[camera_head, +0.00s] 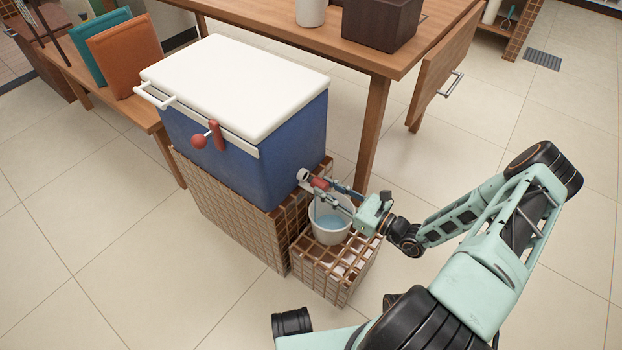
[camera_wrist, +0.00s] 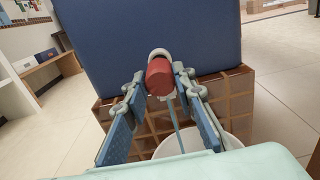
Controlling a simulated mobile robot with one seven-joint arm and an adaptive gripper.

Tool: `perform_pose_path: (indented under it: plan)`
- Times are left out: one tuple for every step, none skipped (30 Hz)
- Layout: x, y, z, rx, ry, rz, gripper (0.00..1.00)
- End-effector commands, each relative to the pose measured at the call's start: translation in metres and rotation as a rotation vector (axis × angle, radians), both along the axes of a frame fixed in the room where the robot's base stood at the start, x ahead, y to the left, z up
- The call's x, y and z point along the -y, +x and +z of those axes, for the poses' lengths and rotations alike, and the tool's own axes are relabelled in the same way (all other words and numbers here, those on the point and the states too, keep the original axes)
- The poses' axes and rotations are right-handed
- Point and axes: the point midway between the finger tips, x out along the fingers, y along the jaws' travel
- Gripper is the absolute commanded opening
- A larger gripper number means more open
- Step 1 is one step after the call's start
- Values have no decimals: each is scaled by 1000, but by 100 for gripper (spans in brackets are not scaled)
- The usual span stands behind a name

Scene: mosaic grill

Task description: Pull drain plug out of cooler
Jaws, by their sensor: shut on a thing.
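The blue cooler (camera_head: 235,128) with a closed white lid (camera_head: 235,82) stands on a tiled block. The red drain plug (camera_head: 320,184) is low on its right side, beside the white drain ring (camera_head: 303,174). My gripper (camera_head: 325,192) is shut on the plug, with a finger on each side. In the wrist view the red plug (camera_wrist: 160,76) sits between the fingertips, in front of the pale ring (camera_wrist: 158,53). A thin bluish streak (camera_wrist: 179,136) drops below it. I cannot tell how far the plug is out of the ring; its far end is hidden.
A white bucket (camera_head: 331,236) holding bluish water stands under the drain on a lower tiled block (camera_head: 337,279). A red-knobbed latch (camera_head: 200,141) is on the cooler's front. A wooden table (camera_head: 376,128) stands behind. The floor to the front left is clear.

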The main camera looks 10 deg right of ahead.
Motion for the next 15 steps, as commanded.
perform_pose_path:
  plan:
    - [2,-1,0,0,0,-1,0]
    - [3,-2,0,0,0,-1,0]
    - [4,-3,0,0,0,-1,0]
    - [5,-4,0,0,0,-1,0]
    - [6,-5,0,1,1,-1,0]
    - [7,-6,1,1,1,-1,0]
    - [7,-7,1,1,1,-1,0]
    - [8,-8,1,1,0,-1,0]
    - [9,-9,1,2,1,-1,0]
    - [10,-10,1,2,1,-1,0]
    - [11,-11,1,2,1,-1,0]
    - [12,-12,1,1,0,-1,0]
    - [13,-13,1,1,1,-1,0]
    - [14,-13,1,1,1,-1,0]
    - [15,-15,0,1,1,-1,0]
